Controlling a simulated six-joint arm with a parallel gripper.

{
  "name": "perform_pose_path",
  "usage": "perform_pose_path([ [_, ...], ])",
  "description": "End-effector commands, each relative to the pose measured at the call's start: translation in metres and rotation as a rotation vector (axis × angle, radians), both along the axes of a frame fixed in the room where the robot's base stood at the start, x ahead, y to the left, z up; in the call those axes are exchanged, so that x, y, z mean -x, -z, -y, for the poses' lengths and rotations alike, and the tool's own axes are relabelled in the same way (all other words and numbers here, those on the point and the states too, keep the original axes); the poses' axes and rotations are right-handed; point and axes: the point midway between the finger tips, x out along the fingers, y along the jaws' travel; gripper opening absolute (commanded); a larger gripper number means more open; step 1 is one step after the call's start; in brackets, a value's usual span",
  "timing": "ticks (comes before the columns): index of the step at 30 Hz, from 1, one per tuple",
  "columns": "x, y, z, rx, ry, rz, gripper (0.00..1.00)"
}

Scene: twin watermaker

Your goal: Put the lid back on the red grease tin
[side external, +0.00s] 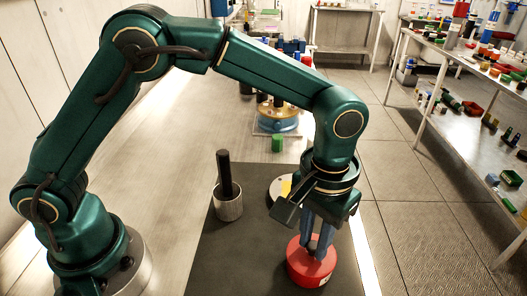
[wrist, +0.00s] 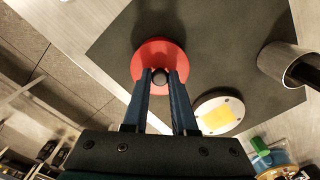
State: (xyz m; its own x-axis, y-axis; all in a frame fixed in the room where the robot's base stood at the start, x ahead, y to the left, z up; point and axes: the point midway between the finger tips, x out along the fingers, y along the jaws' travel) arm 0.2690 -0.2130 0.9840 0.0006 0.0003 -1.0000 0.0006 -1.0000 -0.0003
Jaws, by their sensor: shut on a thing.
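The red grease tin (side external: 306,276) stands upright on the dark mat near its front right, with a pale label on its side. My gripper (side external: 319,248) points down over the tin. In the wrist view, the two blue fingers of my gripper (wrist: 160,76) are shut on the black knob (wrist: 160,78) of the round red lid (wrist: 158,48). The lid lies over the tin and hides its mouth. I cannot tell whether the lid is fully seated or slightly above the rim.
A metal cup (side external: 228,205) holding a dark rod stands left on the mat (side external: 235,262). A pale disc with a yellow patch (wrist: 218,117) lies close behind the tin. A green block (side external: 277,143) and a blue-and-brass device (side external: 277,118) stand farther back. The mat's front left is clear.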

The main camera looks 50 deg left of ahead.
Motion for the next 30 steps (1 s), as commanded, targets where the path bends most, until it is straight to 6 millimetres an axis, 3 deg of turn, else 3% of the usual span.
perform_pose_path([
  [7, -0.0001, 0.0000, 0.0001, 0.000, 0.000, 0.000, 0.00],
  [8, -0.0001, 0.0000, 0.0001, 0.000, 0.000, 0.000, 0.33],
  [10, -0.0001, 0.0000, 0.0001, 0.000, 0.000, 0.000, 0.60],
  [17, -0.0001, 0.0000, 0.0001, 0.000, 0.000, 0.000, 0.60],
  [20, -0.0001, 0.0000, 0.0000, 0.000, 0.000, 0.000, 0.90],
  [30, -0.0002, -0.0012, 0.0002, 0.001, 0.000, 0.001, 0.90],
])
